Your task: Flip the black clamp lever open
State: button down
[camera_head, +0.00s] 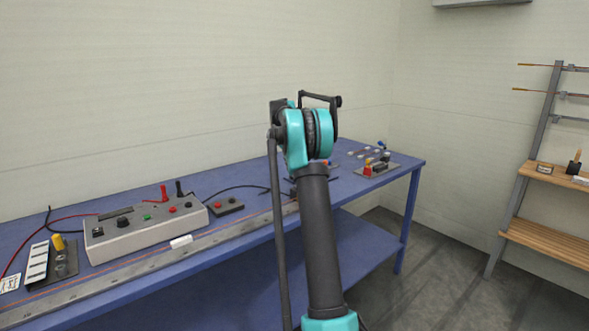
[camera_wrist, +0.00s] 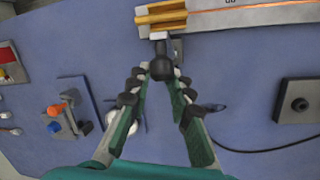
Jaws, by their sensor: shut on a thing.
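The black clamp lever (camera_wrist: 161,62) ends in a round knob and shows at the top centre of the wrist view. It reaches down from a brass clamp block (camera_wrist: 161,14) on a pale metal rail (camera_wrist: 235,20). My gripper (camera_wrist: 160,75) has its two green fingers with black pads converging on the knob, one on each side. It is shut on the lever's knob. The fingertips partly cover the knob's sides. In the head view my arm hides the clamp and most of the gripper.
The rail runs along the front of the blue table (camera_head: 415,162). A grey control box (camera_head: 145,228) with knobs and a small black button box (camera_head: 226,206) stand to the left. A board with small coloured parts (camera_head: 372,167) lies at the right end. A wooden shelf (camera_head: 550,250) stands farther right.

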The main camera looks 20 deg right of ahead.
jog(key=shift+a+f, duration=0.1)
jog(key=shift+a, duration=0.35)
jog(key=c, duration=1.4)
grip_release()
jog(key=shift+w, duration=0.1)
jog(key=shift+o, duration=0.2)
jog(key=shift+d, duration=0.1)
jog(key=shift+r, duration=0.2)
jog(key=v, duration=1.1)
jog(key=shift+r, duration=0.35)
